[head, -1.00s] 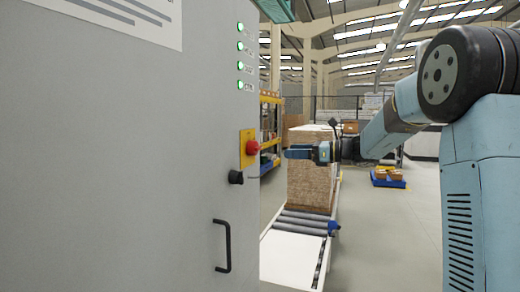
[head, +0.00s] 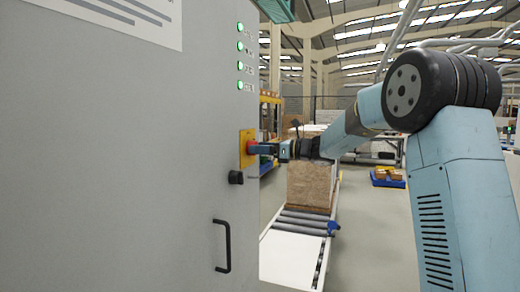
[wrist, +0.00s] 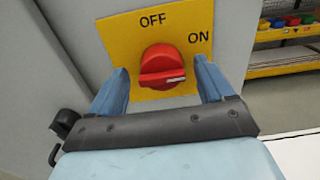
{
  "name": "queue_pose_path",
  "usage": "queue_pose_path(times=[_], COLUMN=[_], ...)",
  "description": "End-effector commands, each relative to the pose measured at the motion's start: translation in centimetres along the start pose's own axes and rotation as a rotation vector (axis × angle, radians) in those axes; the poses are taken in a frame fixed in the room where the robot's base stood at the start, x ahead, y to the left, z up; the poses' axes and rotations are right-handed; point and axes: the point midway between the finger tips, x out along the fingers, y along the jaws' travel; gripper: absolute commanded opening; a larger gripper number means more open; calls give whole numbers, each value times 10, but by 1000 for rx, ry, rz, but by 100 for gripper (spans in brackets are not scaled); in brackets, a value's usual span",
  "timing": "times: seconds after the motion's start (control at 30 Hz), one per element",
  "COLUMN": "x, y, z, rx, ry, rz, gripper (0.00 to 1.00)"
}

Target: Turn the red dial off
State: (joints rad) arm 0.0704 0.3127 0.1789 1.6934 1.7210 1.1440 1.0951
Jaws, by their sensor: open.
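The red dial (wrist: 161,66) sits on a yellow plate (wrist: 118,33) marked OFF at the top and ON at the right. Its white pointer mark lies to the right, toward the lower right below the word ON. My gripper (wrist: 162,82) is open, with one finger on each side of the dial in the wrist view. I cannot tell whether the fingers touch it. In the head view my gripper (head: 258,149) reaches the plate (head: 243,149) on the cabinet's edge from the right and hides much of the dial (head: 250,147).
The grey cabinet (head: 110,170) fills the left. A black knob (head: 236,177) and a black handle (head: 227,246) stick out below the dial. Green lights (head: 239,47) glow above.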

Motion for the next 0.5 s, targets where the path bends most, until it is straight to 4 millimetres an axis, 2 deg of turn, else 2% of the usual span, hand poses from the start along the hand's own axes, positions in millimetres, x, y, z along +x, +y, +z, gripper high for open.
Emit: queue_pose_path(times=[0.2, 0.5], x=[14, 16], y=[0, 0], z=[0, 0], rx=[0, 0], ry=[0, 0], rz=[0, 0], gripper=[81, 81])
